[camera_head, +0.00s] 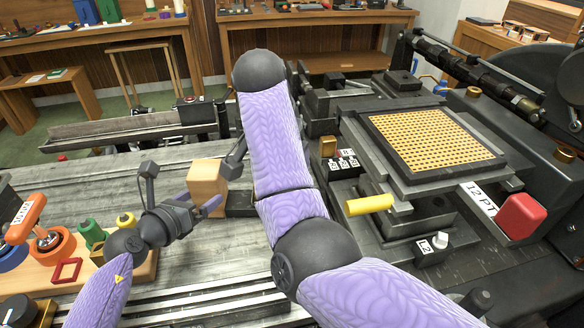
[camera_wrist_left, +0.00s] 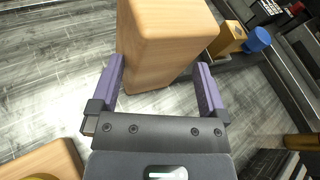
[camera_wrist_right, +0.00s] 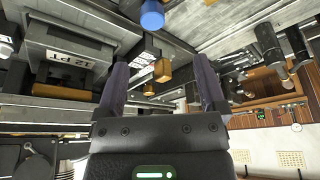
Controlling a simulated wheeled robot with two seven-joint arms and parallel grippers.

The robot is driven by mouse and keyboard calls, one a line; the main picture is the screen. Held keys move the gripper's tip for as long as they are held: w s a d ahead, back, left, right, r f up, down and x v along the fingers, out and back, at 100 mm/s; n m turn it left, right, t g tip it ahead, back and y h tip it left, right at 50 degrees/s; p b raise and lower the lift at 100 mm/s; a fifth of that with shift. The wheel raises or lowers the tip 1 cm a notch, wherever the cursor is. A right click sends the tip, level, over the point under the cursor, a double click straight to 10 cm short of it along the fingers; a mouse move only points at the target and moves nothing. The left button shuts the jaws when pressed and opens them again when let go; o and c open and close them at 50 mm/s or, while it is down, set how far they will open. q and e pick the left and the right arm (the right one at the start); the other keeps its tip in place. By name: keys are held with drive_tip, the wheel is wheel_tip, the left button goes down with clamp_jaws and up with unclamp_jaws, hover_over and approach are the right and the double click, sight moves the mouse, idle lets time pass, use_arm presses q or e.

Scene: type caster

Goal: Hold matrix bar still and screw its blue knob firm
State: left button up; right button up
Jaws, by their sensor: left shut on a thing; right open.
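A pale wooden block (camera_head: 207,182) sits on the grey metal bed, with a dark bar (camera_head: 240,204) running right from it; I take this as the matrix bar. My left gripper (camera_head: 206,204) is shut on the block, one finger on each side in the left wrist view (camera_wrist_left: 160,68). The blue knob (camera_wrist_left: 258,40) shows there beyond the block, beside a small brass-coloured block (camera_wrist_left: 229,38). The right wrist view also shows the knob (camera_wrist_right: 152,15) at the top. My right gripper (camera_wrist_right: 163,80) is open and empty, apart from the knob. My right arm hides the knob in the head view.
A dark frame with a yellow perforated grid (camera_head: 432,138) stands right, near a yellow handle (camera_head: 369,205) and a red block (camera_head: 522,215). A wooden board (camera_head: 140,272) with coloured knobs lies lower left. The bed left of the block is clear.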

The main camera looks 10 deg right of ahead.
drive_tip(key=d+f+n, duration=0.1)
drive_tip(key=f+n, duration=0.1)
drive_tip(key=f, duration=0.1)
drive_tip(key=w+d+f+n+t+y, duration=0.1)
drive_tip(key=f, duration=0.3)
drive_tip(key=w+d+f+n, duration=0.1)
drive_tip(key=d+f+n, duration=0.1)
drive_tip(key=f, duration=0.2)
drive_tip(key=shift+w+f+n+y, duration=0.1)
drive_tip(key=shift+w+n+y, duration=0.1)
drive_tip(key=shift+n+y, duration=0.1)
drive_tip(key=shift+a, duration=0.1)
clamp_jaws()
